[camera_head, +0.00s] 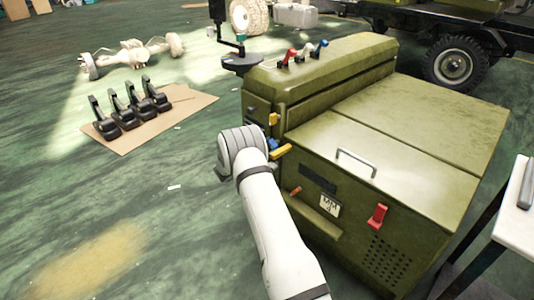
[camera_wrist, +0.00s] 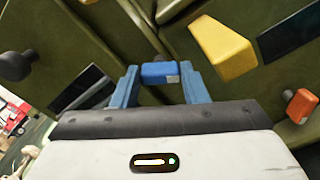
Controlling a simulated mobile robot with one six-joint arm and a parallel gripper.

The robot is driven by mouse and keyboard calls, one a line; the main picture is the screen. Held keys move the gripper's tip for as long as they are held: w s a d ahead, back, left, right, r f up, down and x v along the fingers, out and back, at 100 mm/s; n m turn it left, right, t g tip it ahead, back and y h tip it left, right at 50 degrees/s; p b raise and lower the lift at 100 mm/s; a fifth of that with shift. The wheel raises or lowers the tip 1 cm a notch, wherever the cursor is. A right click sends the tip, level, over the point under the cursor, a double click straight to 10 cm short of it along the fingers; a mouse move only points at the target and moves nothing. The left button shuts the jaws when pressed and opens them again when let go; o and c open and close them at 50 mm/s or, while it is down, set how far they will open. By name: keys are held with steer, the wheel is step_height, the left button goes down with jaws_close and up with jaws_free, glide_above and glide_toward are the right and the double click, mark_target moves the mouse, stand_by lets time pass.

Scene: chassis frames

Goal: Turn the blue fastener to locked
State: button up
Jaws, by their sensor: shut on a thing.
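The blue fastener (camera_wrist: 160,73) shows in the wrist view between the two blue fingers of my gripper (camera_wrist: 158,82), against the olive green metal of the cabinet. The fingers are shut on its sides. I cannot tell from these views which way the fastener is turned.
A yellow handle (camera_wrist: 222,47) juts out right of the fastener, and an orange knob (camera_wrist: 299,106) sits further right. A dark knob (camera_wrist: 16,66) is at the left. Red, white and blue levers (camera_head: 305,50) stand on top of the cabinet. A red latch (camera_head: 376,216) is on its front.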

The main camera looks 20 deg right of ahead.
steer(key=shift+s+d+f+m+b, duration=0.1)
steer(key=shift+f+m+b, duration=0.05)
steer(key=shift+m+b, duration=2.6)
steer(key=shift+s+d+f+m+b, duration=0.1)
steer(key=shift+m+b, duration=2.35)
steer(key=shift+m, duration=0.5)
steer(key=o, duration=0.7)
steer(key=shift+a+r, duration=0.1)
steer(key=shift+a, duration=0.1)
steer(key=p+v, duration=0.2)
steer(key=v, duration=0.5)
steer(key=shift+a+p, duration=0.2)
steer(key=shift+p, duration=0.15)
